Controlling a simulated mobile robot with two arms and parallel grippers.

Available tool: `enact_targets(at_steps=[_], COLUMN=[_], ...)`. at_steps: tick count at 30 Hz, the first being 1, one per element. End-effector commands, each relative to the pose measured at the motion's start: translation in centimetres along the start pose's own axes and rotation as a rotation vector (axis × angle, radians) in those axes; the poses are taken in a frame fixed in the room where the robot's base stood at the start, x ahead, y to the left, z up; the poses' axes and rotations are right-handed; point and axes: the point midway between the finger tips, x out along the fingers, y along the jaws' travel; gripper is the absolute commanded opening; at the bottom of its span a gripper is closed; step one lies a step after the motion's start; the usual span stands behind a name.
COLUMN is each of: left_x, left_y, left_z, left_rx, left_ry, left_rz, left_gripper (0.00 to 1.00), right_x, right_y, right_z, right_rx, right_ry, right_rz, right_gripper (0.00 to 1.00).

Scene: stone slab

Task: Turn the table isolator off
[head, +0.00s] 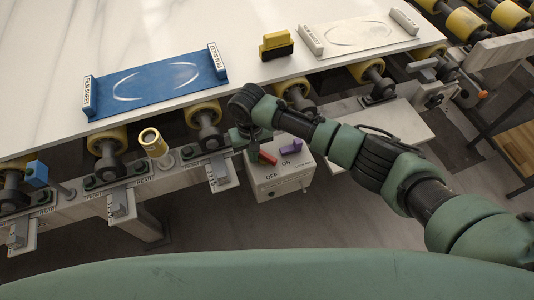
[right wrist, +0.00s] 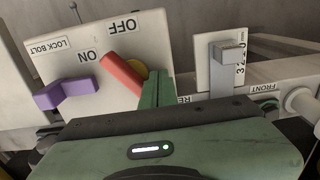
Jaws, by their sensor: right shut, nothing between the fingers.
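The isolator is a pale box (head: 278,182) on the front of the table frame, with OFF and ON labels on its face. Its red handle (head: 267,157) also shows in the right wrist view (right wrist: 120,73), slanting over a yellow disc, its free end close to the ON label. A purple lock bolt (head: 290,147) sits beside it and shows in the right wrist view (right wrist: 68,92). My right gripper (right wrist: 155,90) is shut and empty, its green fingers right beside the handle's yellow-disc end; I cannot tell whether they touch. My left gripper is not in view.
The stone slab (head: 180,40) lies on yellow rollers above the box, carrying a blue film-sheet panel (head: 155,82), a yellow-black block (head: 277,45) and a pale panel (head: 355,37). Grey clamps (head: 218,170) and a yellow-topped post (head: 153,143) line the frame to the left.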

Motion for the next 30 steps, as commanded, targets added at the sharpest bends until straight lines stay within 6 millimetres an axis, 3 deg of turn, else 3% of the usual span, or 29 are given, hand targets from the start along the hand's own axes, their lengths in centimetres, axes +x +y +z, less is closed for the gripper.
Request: enact_targets(at_steps=[30], left_x=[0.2], left_y=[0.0], left_z=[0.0], left_rx=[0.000], left_ry=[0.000], left_rz=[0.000], left_gripper=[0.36], right_x=[0.0], right_y=[0.9], right_z=[-1.6], right_rx=[0.001], right_ry=[0.000], right_rz=[0.001], right_gripper=[0.00])
